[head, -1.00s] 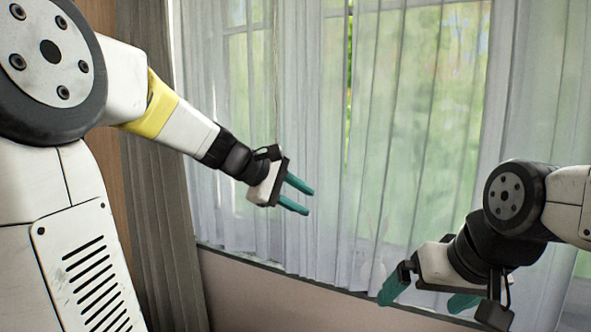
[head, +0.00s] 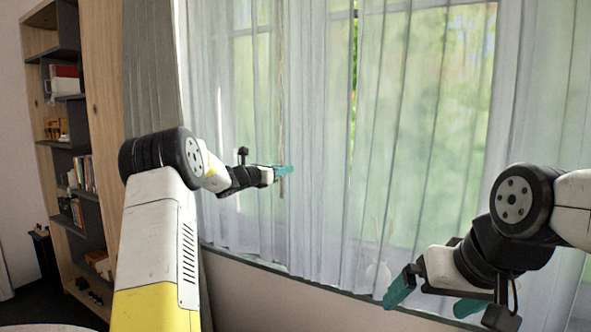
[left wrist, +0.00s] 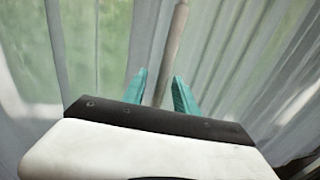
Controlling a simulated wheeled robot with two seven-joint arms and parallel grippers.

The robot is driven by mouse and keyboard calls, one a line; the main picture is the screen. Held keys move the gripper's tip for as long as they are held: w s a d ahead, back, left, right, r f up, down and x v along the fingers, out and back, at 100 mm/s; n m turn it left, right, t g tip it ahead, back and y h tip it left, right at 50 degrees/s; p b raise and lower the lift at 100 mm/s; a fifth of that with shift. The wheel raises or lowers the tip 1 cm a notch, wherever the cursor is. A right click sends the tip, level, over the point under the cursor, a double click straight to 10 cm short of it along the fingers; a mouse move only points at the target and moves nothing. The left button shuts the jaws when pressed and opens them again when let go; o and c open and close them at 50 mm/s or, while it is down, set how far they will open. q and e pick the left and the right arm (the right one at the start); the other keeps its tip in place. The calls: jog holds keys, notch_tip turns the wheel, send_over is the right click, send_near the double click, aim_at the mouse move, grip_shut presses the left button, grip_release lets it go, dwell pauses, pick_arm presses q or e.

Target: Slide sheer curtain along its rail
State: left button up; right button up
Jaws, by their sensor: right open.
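A white sheer curtain (head: 325,130) hangs in folds across the window; its rail is out of view. A thin grey-brown wand (head: 282,120) hangs in front of it at the left. My left gripper (head: 288,170) is at the wand's lower part, close to the curtain. In the left wrist view the wand (left wrist: 172,45) runs between the two teal fingers of my left gripper (left wrist: 159,76). The fingers are apart, with a gap visible beside the wand. My right gripper (head: 433,297) is open and empty at the lower right, in front of the curtain's lower part.
A heavy grey drape (head: 151,70) hangs left of the sheer curtain. A bookshelf (head: 75,150) stands further left. The window sill (head: 300,279) runs below the curtain. A pale vase (head: 378,275) shows faintly behind the sheer fabric.

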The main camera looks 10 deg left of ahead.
pick_arm(q)
jog(key=shift+x, duration=1.25)
grip_shut()
dwell(0.5)
